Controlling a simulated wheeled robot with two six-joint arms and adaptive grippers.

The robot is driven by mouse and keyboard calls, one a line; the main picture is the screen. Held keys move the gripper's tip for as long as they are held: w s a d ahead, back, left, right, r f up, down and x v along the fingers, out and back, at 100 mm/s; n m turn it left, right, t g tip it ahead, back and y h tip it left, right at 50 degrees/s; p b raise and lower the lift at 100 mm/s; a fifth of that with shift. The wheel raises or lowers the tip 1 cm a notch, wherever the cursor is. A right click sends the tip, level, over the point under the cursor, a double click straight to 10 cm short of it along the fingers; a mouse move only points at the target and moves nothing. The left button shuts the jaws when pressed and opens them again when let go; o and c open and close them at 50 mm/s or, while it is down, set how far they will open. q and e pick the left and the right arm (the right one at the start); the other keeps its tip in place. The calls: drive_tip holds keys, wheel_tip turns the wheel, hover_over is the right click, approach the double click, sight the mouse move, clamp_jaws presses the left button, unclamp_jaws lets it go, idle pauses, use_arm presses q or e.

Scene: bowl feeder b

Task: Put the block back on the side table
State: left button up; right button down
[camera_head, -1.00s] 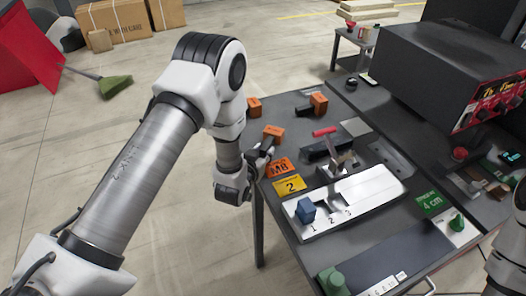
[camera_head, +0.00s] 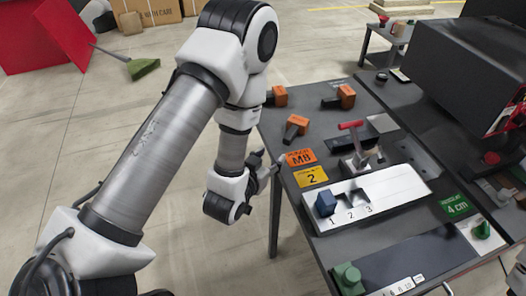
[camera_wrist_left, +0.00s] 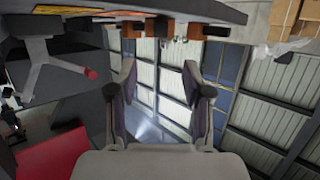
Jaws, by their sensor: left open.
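A blue block (camera_head: 326,203) sits at position 1 of the white numbered fixture (camera_head: 400,184) on the grey workbench. A green block (camera_head: 347,277) stands at the bench's near corner. A small grey side table (camera_head: 377,58) with a few items on it stands at the back right. My left gripper (camera_head: 268,166) is by the bench's left edge, left of the orange M8 card and apart from the blue block. In the left wrist view its two fingers (camera_wrist_left: 158,82) are spread with nothing between them. My right gripper is out of view.
Several orange-headed tools (camera_head: 297,127) lie on the bench's far left part. A large dark machine (camera_head: 460,75) stands at the right. The floor left of the bench is clear near it.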

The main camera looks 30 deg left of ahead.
use_arm(q)
drive_tip(key=s+f+g, duration=1.4)
drive_tip(key=s+f, duration=0.7)
drive_tip(key=s, duration=0.4)
drive_tip(key=shift+s+d+f+g+h, duration=0.25)
drive_tip(key=shift+d+g+h, duration=0.05)
drive_tip(key=shift+d+h, duration=0.15)
drive_tip(key=shift+w, duration=0.1)
